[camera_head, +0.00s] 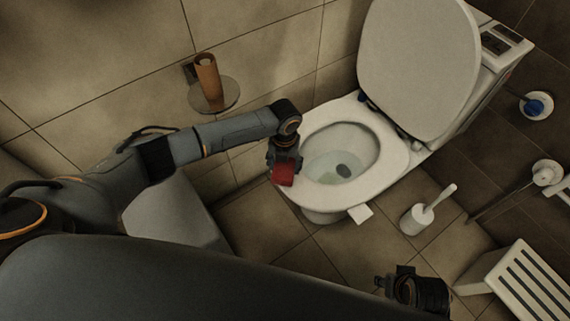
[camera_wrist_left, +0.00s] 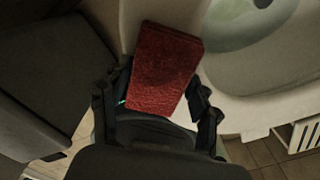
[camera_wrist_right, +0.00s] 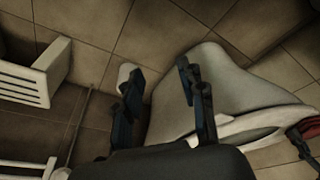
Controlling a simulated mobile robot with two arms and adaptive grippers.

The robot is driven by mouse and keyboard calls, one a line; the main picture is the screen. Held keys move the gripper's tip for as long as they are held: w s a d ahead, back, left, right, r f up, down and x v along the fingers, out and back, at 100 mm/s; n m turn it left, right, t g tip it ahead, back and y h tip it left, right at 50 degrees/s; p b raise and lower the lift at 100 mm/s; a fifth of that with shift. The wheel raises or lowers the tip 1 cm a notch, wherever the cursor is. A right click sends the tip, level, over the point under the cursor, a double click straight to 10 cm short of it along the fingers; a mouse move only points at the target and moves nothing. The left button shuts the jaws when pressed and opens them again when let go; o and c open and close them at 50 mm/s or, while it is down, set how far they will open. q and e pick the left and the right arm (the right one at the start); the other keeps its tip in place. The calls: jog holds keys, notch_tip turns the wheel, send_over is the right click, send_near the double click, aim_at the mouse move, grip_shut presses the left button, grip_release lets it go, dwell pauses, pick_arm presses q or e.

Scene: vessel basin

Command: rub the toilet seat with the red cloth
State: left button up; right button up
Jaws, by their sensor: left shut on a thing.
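The red cloth (camera_head: 284,174) is a thick red block in the jaws of my left gripper (camera_head: 283,161). The left wrist view shows the cloth (camera_wrist_left: 165,65) between both fingers. In the head view it overlaps the left front edge of the white toilet seat (camera_head: 394,157); I cannot tell whether it touches. The seat ring is down and the lid (camera_head: 415,60) is raised. In the left wrist view the seat (camera_wrist_left: 240,105) lies right of the cloth. My right gripper (camera_wrist_right: 160,85) is open and empty, low in front of the toilet.
A toilet brush in a white holder (camera_head: 416,220) stands on the floor right of the toilet. A white slatted stool (camera_head: 520,285) is at the lower right. A brown roll on a round holder (camera_head: 208,82) is on the left wall.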

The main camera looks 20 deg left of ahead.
pick_arm(q)
jog(key=shift+r+p, duration=0.3)
jog(key=shift+r, duration=0.1)
jog(key=shift+r+p, duration=0.7)
jog(key=shift+r, duration=0.05)
jog(key=shift+r+p, duration=0.6)
jog(key=shift+p, duration=0.05)
jog(key=shift+r+p, duration=0.45)
jog(key=shift+r, duration=0.05)
jog(key=shift+r+p, duration=0.7)
pick_arm(e)
jog(key=s+f, duration=0.4)
jog(key=f, duration=0.4)
jog(key=s+d+f+g, duration=0.1)
jog(key=s+f, duration=0.4)
jog(key=f, duration=0.4)
jog(key=shift+s, duration=0.25)
pick_arm(q)
jog(key=shift+r, duration=0.15)
pick_arm(e)
jog(key=shift+s+d, duration=0.1)
